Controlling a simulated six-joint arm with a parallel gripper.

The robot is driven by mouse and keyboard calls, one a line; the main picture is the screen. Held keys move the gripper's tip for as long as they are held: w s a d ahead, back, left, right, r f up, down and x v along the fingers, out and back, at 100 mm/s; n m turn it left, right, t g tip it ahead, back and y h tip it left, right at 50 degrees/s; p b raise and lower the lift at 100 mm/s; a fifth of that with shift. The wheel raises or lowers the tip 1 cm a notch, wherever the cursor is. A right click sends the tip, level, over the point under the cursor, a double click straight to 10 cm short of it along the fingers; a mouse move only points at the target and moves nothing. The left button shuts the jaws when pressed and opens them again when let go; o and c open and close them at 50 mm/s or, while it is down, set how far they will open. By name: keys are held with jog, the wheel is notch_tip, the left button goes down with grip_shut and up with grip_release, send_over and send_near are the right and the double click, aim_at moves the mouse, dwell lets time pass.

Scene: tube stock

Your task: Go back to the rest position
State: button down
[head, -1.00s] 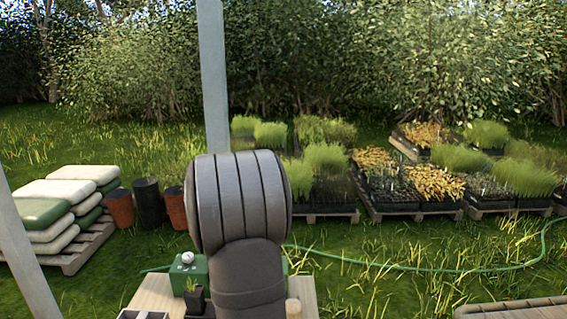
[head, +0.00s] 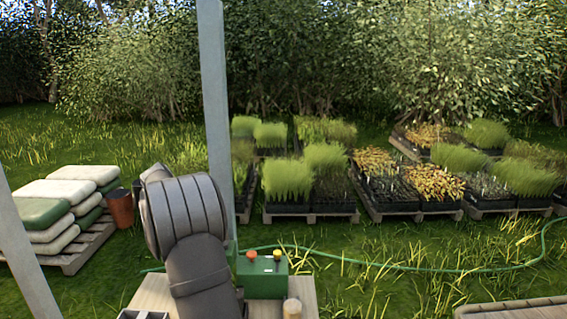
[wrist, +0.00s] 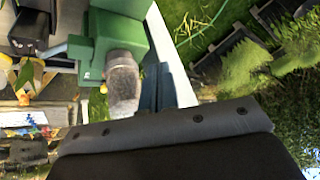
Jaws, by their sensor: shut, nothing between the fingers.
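My arm rises at the front of the head view and leans left, and my gripper is hidden there. In the wrist view the dark front of my gripper (wrist: 165,130), with a bolted grey edge, fills the bottom. It is shut and nothing shows held in it. A green box (head: 262,281) with a red and a yellow knob on top stands on the wooden bench (head: 152,292), right of my arm. In the wrist view the green box (wrist: 115,38) lies beyond my gripper, with a grey speckled rounded piece (wrist: 122,82) in front of it.
A wooden peg (head: 292,308) stands at the bench's front and a dark tray (head: 143,314) at its left. A metal post (head: 214,90) rises behind my arm. Stacked sacks (head: 50,215), plant pallets (head: 310,215) and a green hose (head: 400,265) lie on the grass beyond.

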jog(key=s+a+f+n, duration=0.1)
jog(key=f, duration=0.1)
jog(key=a+f+n, duration=0.1)
jog(key=a+f, duration=0.1)
jog(key=s+a+f+n+g, duration=0.1)
jog(key=f, duration=0.1)
jog(key=shift+s+a+f, duration=0.25)
jog(key=shift+s+a, duration=0.05)
jog(key=shift+x, duration=0.9)
jog(key=shift+w+f, duration=0.1)
jog(key=shift+f, duration=0.35)
